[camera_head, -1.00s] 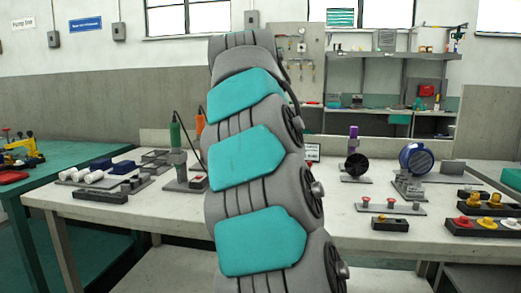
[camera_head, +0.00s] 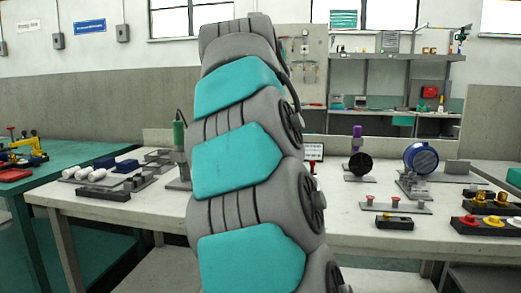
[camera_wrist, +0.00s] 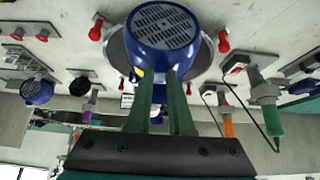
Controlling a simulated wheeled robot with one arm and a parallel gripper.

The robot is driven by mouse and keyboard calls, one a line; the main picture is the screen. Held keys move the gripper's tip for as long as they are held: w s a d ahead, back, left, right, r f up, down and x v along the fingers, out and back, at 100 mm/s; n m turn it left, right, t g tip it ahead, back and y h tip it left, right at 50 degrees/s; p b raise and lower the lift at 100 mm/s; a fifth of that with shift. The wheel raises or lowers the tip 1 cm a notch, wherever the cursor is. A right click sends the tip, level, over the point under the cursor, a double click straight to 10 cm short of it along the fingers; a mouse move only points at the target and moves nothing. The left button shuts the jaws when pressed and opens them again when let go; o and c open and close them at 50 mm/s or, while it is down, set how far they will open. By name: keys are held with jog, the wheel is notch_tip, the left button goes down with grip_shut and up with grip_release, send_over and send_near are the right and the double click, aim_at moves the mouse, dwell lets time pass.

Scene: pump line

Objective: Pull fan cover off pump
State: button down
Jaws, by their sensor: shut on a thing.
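A blue round fan cover (camera_wrist: 163,27) with a dark slotted grille fills the top middle of the wrist view. My gripper (camera_wrist: 161,76) has its two green fingers shut on the cover's near edge. A grey disc (camera_wrist: 116,48) shows around and behind the cover; I cannot tell whether the cover still touches it. In the head view my arm hides the gripper and this cover. A second blue round unit (camera_head: 420,158) stands on the bench at the right; a blue grilled unit also shows at the left of the wrist view (camera_wrist: 37,91).
Red knobs (camera_wrist: 223,42) stand close around the disc. A green-handled tool (camera_wrist: 267,107) and an orange-handled tool stand to the right in the wrist view. A black round part (camera_head: 359,164) stands on the bench (camera_head: 345,219), whose front middle is clear.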

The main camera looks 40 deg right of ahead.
jog(key=shift+r, duration=0.1)
jog(key=shift+r+p, duration=1.15)
jog(key=shift+p, duration=0.05)
jog(key=shift+r, duration=1.05)
jog(key=shift+w+a+r, duration=0.15)
jog(key=shift+a+r, duration=0.05)
jog(key=shift+r, duration=0.9)
jog(key=shift+d, duration=0.15)
jog(key=shift+s, duration=0.2)
